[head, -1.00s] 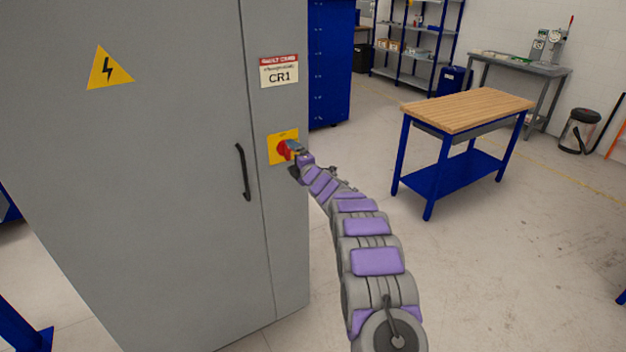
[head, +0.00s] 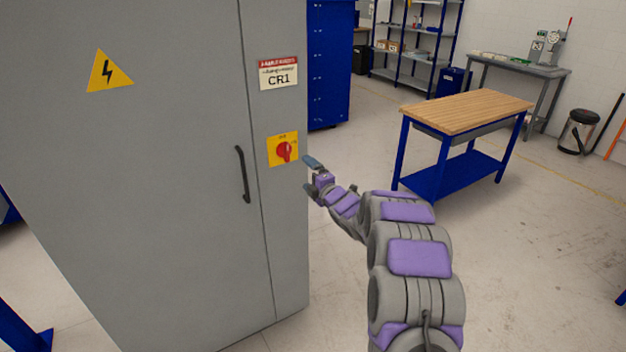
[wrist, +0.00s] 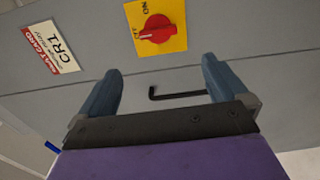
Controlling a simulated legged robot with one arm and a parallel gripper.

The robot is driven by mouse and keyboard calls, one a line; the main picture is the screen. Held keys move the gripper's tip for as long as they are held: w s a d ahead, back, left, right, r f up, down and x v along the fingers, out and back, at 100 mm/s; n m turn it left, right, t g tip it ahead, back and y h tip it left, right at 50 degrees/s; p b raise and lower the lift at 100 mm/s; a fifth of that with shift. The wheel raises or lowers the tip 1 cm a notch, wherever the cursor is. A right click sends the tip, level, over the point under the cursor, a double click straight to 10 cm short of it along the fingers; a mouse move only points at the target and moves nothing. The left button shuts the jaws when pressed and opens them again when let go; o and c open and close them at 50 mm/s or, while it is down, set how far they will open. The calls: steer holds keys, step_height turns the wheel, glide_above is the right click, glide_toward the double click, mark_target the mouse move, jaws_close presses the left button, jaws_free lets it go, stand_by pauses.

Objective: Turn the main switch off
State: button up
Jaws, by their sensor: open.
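The main switch is a red rotary knob (head: 284,151) on a yellow plate on the grey cabinet's right-hand front strip. In the wrist view the knob (wrist: 157,29) shows whole, beyond the fingertips. Its ridge runs roughly upright in the head view and seems to line up with the small mark at the plate's top, which looks like OFF. ON is printed at the plate's side. My gripper (head: 309,177) is open and empty, apart from the knob, to its lower right in the head view. Its two blue fingers (wrist: 161,66) are spread wide.
The grey cabinet (head: 130,190) has a black door handle (head: 242,174) left of the switch and a CR1 label (head: 279,75) above it. A wood-topped blue workbench (head: 465,110) stands to the right. Open floor lies between cabinet and bench.

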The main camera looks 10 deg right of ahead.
steer(key=shift+v, duration=1.05)
steer(key=shift+f, duration=0.15)
steer(key=s+a+m+g+h, duration=0.1)
steer(key=s+m+g, duration=0.5)
steer(key=s, duration=1.5)
steer(key=s+a+m+g+h, duration=0.2)
steer(key=s+m+g, duration=0.4)
steer(key=s, duration=1.5)
steer(key=s+a+m+g+h, duration=0.2)
steer(key=s+m+g, duration=0.5)
steer(key=s, duration=1.4)
steer(key=r+m, duration=0.1)
steer(key=m, duration=0.1)
steer(key=shift+m+h, duration=0.3)
steer(key=shift+m, duration=0.1)
steer(key=shift+c, duration=0.2)
